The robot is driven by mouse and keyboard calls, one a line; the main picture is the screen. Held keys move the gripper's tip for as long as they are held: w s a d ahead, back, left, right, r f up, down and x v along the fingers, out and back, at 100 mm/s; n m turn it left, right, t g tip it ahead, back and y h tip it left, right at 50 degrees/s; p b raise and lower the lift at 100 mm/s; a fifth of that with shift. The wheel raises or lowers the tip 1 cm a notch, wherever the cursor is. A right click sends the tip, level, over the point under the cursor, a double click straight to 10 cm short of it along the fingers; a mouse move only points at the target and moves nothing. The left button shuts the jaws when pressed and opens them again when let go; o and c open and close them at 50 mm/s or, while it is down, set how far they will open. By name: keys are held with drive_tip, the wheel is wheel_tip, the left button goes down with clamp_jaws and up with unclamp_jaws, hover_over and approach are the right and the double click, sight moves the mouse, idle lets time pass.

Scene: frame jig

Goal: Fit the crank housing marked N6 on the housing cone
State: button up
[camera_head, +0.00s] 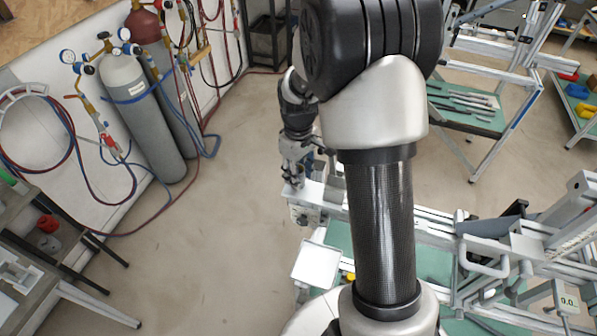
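My gripper (293,180) points down at the left end of a pale frame beam (318,196), partly behind my arm. It is small here, and I cannot tell whether its fingers are open or shut, or whether they touch anything. I cannot make out a crank housing marked N6 or the housing cone. My own arm hides the middle of the view and part of the frame jig (437,232).
A white plate (315,263) sits below the beam, near a green surface (342,236). Gas cylinders (143,115) with hoses stand at upper left. Shelves (20,240) are at lower left. A green-topped rack (465,105) is at upper right. The floor at left centre is clear.

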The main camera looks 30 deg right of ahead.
drive_tip(key=o, duration=0.5)
drive_tip(key=shift+r, duration=6.05)
